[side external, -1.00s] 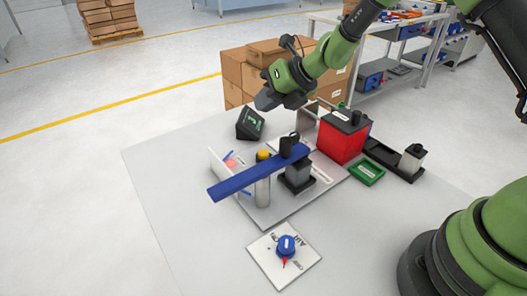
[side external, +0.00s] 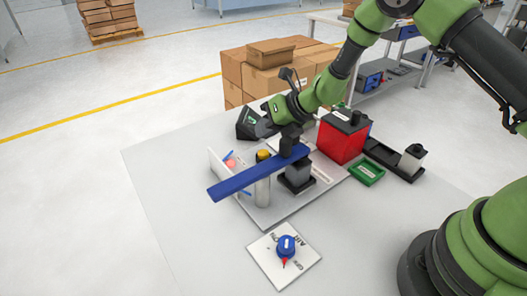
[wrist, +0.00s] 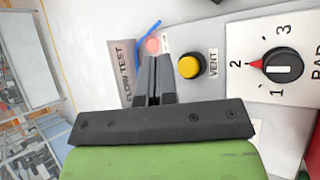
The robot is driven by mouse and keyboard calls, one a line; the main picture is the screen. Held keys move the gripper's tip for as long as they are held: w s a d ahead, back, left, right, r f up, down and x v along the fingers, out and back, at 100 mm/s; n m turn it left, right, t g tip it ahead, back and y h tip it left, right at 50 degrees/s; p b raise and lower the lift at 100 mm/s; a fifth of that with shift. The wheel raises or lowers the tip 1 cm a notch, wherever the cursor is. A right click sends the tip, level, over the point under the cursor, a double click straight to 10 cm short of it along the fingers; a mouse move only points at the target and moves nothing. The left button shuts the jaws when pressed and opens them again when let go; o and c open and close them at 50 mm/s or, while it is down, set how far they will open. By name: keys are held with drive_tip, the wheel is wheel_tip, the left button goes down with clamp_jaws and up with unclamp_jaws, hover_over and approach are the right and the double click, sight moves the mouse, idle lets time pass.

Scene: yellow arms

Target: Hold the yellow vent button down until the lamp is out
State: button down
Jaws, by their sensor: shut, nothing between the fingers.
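The yellow vent button (wrist: 190,66) sits in a dark collar beside the word VENT in the wrist view. In the side view the yellow button (side external: 263,155) shows just behind the blue bar. A pinkish-red round spot (wrist: 152,45), possibly the lamp, is on the FLOW TEST panel; it also shows in the side view (side external: 230,163). My gripper (wrist: 155,62) is shut and empty. Its fingertips appear left of the button in the wrist view, apart from it. In the side view my gripper (side external: 266,128) is above and behind the button. The button looks unpressed.
A long blue bar (side external: 245,180) extends in front of the button. A black dial (wrist: 283,67) points to 2. A dark display box (side external: 246,124), a red box (side external: 340,138) and a green tray (side external: 367,172) stand around. A blue knob (side external: 286,246) sits on a front plate.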

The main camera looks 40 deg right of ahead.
sight(265, 151)
drive_tip(key=shift+f, duration=1.1)
drive_tip(key=shift+f, duration=0.15)
idle(1.2)
drive_tip(key=shift+f, duration=0.25)
drive_tip(key=shift+f, duration=0.5)
idle(0.6)
idle(1.7)
drive_tip(key=shift+r, duration=0.95)
drive_tip(key=shift+r, duration=2.5)
